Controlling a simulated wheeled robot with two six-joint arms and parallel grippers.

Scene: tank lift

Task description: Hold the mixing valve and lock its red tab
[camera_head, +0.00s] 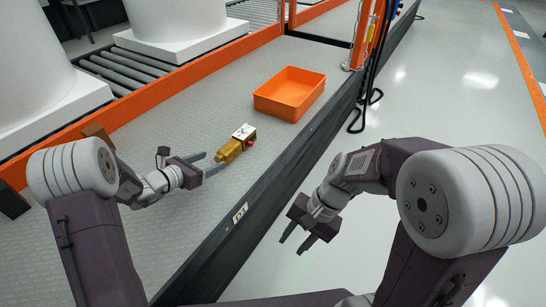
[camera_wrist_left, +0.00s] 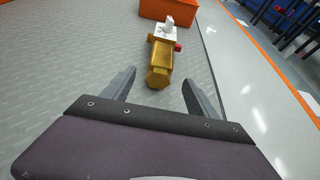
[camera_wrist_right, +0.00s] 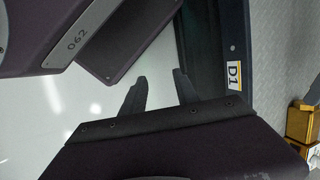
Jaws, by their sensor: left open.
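The mixing valve (camera_head: 230,151) lies on the grey textured deck, with a yellow body and a white top part. Its red tab (camera_head: 251,143) is on its right side. In the left wrist view the valve (camera_wrist_left: 160,62) points its yellow end at me, and the red tab (camera_wrist_left: 178,47) shows at right. My left gripper (camera_head: 212,163) is open and empty, with the valve's near end just ahead of and between its fingertips. My right gripper (camera_head: 291,248) is open and empty over the floor, outside the deck's edge. The valve (camera_wrist_right: 300,122) is partly cut off in the right wrist view.
An orange bin (camera_head: 289,93) stands on the deck beyond the valve. A dark rail labelled D1 (camera_head: 240,213) runs along the deck's right side, between the valve and my right gripper. Orange rails, rollers (camera_head: 125,70) and large white tanks are behind.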

